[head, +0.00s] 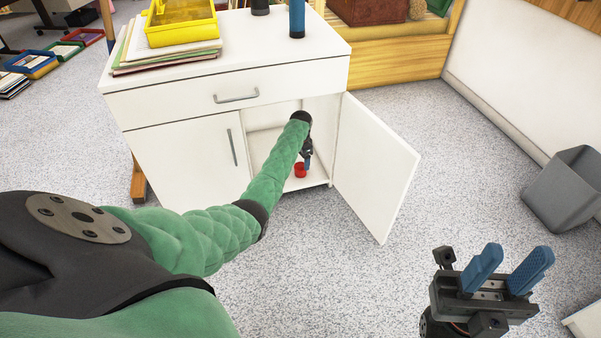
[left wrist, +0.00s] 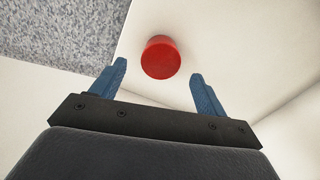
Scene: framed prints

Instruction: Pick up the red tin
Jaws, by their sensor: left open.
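The red tin (head: 300,170) stands on the floor of the white cabinet, near the front edge of the open right compartment. In the left wrist view the red tin (left wrist: 161,57) is just beyond the fingertips, roughly centred between them. My left gripper (left wrist: 160,75) is open and empty, with its two blue fingers apart. In the head view my left arm reaches into the cabinet, and the left gripper (head: 306,158) is small and partly hidden close above the tin. My right gripper (head: 510,262) is open and empty at the lower right, outside the cabinet.
The white cabinet (head: 180,105) has its right door (head: 375,165) swung open and its left door shut. A yellow tray (head: 180,22) and papers lie on top. A grey bin (head: 565,190) stands at the right. Speckled floor in front is clear.

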